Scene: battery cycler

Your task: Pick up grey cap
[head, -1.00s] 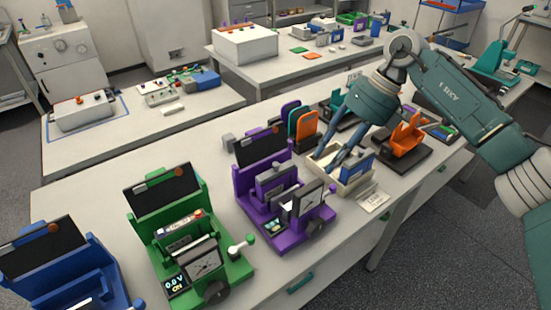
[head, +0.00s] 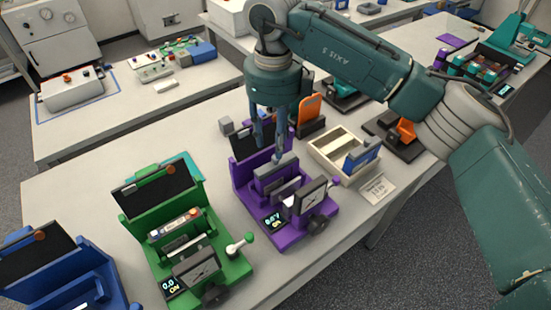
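A small grey block (head: 226,125), which may be the grey cap, stands behind the purple cycler, near its upper left corner. A grey bar-shaped piece (head: 275,169) sits on the purple cycler (head: 243,197), just below the fingers; I cannot tell which grey piece is the cap. My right gripper (head: 270,148) points down over the purple cycler, its fingertips close to the grey bar. Whether they touch it, hold something or are spread is unclear. My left gripper is not clearly in view.
A cream tray (head: 327,160) with a blue upright piece (head: 362,158) stands right of the purple cycler. A green cycler (head: 228,262) and a blue one (head: 62,288) stand left. An orange holder (head: 309,110) is behind. Behind the green cycler is an unclear teal shape (head: 192,168).

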